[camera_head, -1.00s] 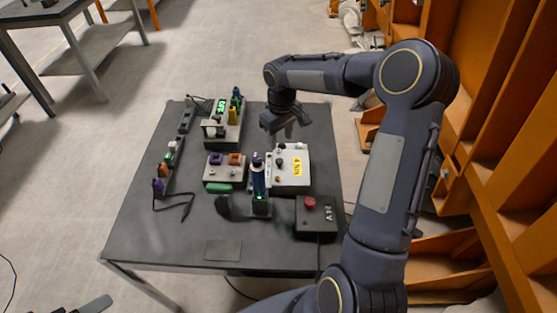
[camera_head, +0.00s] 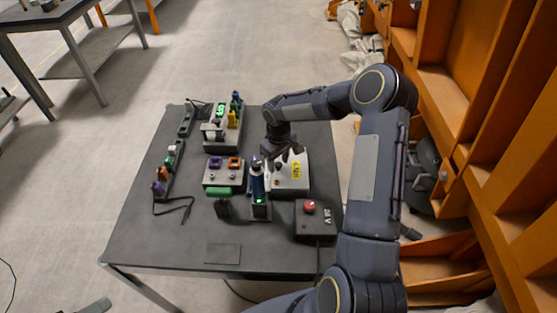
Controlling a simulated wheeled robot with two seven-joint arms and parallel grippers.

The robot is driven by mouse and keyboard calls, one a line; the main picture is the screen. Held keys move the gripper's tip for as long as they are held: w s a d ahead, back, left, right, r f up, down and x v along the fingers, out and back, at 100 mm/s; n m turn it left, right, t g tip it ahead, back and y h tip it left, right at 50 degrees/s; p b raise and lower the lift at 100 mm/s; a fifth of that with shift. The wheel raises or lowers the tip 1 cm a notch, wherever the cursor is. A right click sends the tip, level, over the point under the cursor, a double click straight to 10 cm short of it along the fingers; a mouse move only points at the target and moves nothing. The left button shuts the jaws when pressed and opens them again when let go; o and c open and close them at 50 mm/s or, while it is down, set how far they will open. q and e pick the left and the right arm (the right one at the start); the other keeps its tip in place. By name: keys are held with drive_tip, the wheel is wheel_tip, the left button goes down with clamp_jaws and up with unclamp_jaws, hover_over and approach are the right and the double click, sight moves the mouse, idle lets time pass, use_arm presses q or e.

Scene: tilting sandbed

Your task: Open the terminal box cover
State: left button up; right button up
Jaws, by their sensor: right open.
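A pale box with a yellow "4.5 Nm" label (camera_head: 289,184) lies on the dark table, right of the middle; I take it to be the terminal box. Its top looks closed, but its far part is hidden by my right gripper (camera_head: 284,156). That gripper is open and points down just above the box's far edge. I cannot tell whether its fingers touch the box. A dark upright screwdriver-like tool (camera_head: 257,183) stands in a holder with a green light at the box's left. My left gripper is not clearly visible.
A black 24 V box with a red button (camera_head: 309,207) sits in front of the pale box. A grey block with purple and orange connectors (camera_head: 224,172) is to the left. A unit with a green display (camera_head: 222,125) stands behind. The table's (camera_head: 150,235) front left is mostly clear.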

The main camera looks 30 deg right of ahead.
clamp_jaws()
drive_tip(key=shift+r, duration=0.1)
